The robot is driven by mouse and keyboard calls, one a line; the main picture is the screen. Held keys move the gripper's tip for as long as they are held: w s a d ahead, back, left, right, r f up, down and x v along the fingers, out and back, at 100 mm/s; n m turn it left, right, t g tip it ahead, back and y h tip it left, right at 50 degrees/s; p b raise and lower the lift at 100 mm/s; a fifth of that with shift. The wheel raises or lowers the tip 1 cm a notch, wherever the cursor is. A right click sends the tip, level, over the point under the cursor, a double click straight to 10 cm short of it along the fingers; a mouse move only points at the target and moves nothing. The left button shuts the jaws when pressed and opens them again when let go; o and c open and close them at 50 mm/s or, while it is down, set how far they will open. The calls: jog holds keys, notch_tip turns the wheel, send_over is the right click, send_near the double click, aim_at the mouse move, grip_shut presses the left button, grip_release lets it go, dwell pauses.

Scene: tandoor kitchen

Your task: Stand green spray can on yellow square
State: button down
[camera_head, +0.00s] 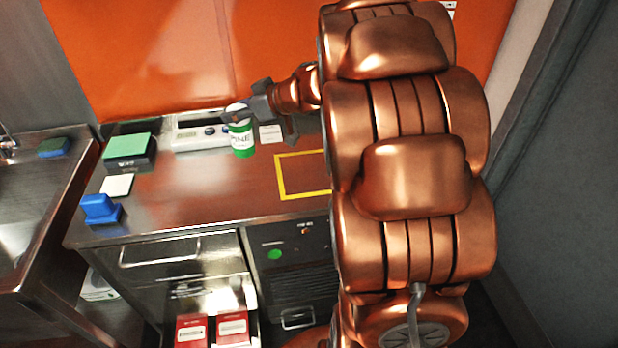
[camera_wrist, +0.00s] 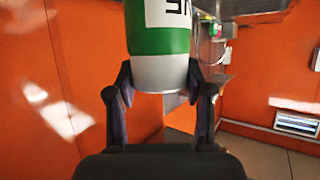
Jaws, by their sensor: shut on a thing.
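The green spray can (camera_head: 242,141) has a green lower band, a white label with dark letters and a pale top. It is upright at the back of the steel counter, and my gripper (camera_head: 250,104) is shut on its upper end. In the wrist view the can (camera_wrist: 160,40) sits between the two fingers of my gripper (camera_wrist: 160,90). I cannot tell whether the can's base touches the counter. The yellow square (camera_head: 283,178) is an outline on the counter, to the right of and nearer than the can. My arm hides its right side.
A white scale-like device (camera_head: 190,140) is just left of the can. A green-topped block (camera_head: 127,147), a white square (camera_head: 117,186) and a blue object (camera_head: 99,207) lie farther left. A small white card (camera_head: 271,134) is behind the square. An open drawer holds red boxes (camera_head: 232,328).

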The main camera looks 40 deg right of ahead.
jog(key=s+d+f+n+g+y+b, duration=0.15)
jog(key=s+d+f+b, duration=0.25)
jog(key=s+f+b, duration=0.55)
jog(key=w+d+f+p, duration=0.2)
jog(key=d+f+p, duration=0.1)
jog(key=d, duration=0.3)
jog(key=w+d+f+p, duration=0.1)
jog(key=d+f+p, duration=0.2)
jog(key=d, duration=0.3)
jog(key=shift+w+d+n+p, duration=0.35)
jog(key=shift+p, duration=0.5)
jog(key=shift+f+y, duration=0.25)
jog(key=shift+c, duration=2.3)
grip_release()
jog(key=shift+r, duration=0.1)
